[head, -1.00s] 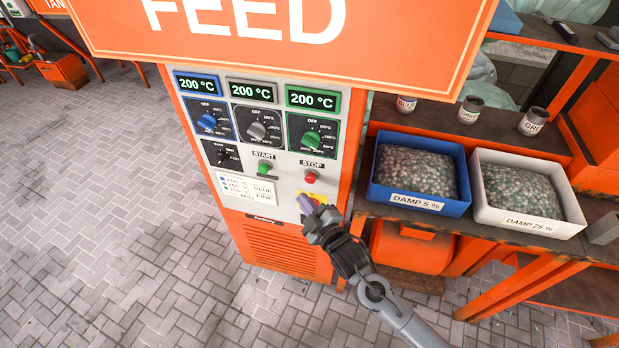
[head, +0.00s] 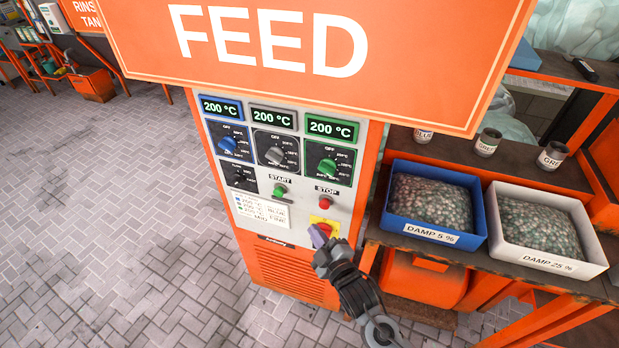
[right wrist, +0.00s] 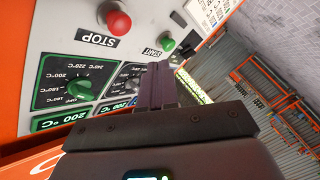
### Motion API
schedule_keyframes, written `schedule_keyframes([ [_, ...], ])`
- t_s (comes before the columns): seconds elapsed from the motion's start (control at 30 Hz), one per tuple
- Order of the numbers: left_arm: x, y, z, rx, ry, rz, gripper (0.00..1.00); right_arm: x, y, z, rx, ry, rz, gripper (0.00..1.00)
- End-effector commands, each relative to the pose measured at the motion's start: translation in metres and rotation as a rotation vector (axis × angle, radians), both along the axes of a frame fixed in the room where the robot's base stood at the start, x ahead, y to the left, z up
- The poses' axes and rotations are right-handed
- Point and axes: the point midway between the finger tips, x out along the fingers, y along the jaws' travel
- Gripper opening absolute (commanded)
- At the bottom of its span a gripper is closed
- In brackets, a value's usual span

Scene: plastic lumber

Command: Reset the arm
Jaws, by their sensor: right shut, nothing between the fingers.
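My right gripper (head: 319,236) is in front of the lower right part of the orange feed machine's control panel (head: 301,207). Its purple-grey fingers are shut and empty. The yellow plate (head: 333,224) with a red part is partly hidden behind the fingers. In the right wrist view the shut fingers (right wrist: 157,85) point at the panel, with the red stop button (right wrist: 118,20) and green start button (right wrist: 166,44) beyond them. These also show in the head view as stop (head: 325,203) and start (head: 280,190). My left gripper is not in view.
Three displays read 200 °C above blue (head: 228,144), grey (head: 276,154) and green (head: 327,167) knobs. A blue bin (head: 437,243) and a white bin (head: 551,266) of pellets stand on the bench at right. The paved floor (head: 120,210) at left is clear.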

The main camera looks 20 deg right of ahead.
Motion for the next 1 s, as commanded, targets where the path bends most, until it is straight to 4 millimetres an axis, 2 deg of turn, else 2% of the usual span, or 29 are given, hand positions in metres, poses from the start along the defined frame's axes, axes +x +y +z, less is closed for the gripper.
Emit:
schedule_keyframes([
  [0.17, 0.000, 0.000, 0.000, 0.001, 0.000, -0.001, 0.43, -0.006, 0.000, -0.011, 0.000, 0.020, 0.000, 0.00],
  [0.27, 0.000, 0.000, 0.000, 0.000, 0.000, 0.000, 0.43, -0.020, 0.001, -0.034, 0.007, 0.063, -0.003, 0.00],
  [0.37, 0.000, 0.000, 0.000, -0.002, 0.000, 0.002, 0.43, -0.046, -0.003, -0.059, 0.030, 0.116, -0.018, 0.00],
  [0.47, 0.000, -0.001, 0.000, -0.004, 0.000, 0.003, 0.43, -0.079, -0.006, -0.073, 0.065, 0.184, -0.033, 0.00],
  [0.6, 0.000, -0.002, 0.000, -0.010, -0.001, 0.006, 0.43, -0.141, -0.016, -0.093, 0.178, 0.420, -0.088, 0.00],
  [0.7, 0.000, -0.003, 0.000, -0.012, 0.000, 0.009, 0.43, -0.182, -0.023, -0.098, 0.266, 0.607, -0.146, 0.00],
  [0.8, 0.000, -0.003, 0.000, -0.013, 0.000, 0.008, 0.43, -0.219, -0.031, -0.096, 0.342, 0.777, -0.221, 0.00],
  [1.0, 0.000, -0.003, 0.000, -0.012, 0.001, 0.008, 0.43, -0.268, -0.042, -0.080, 0.442, 1.015, -0.383, 0.00],
])
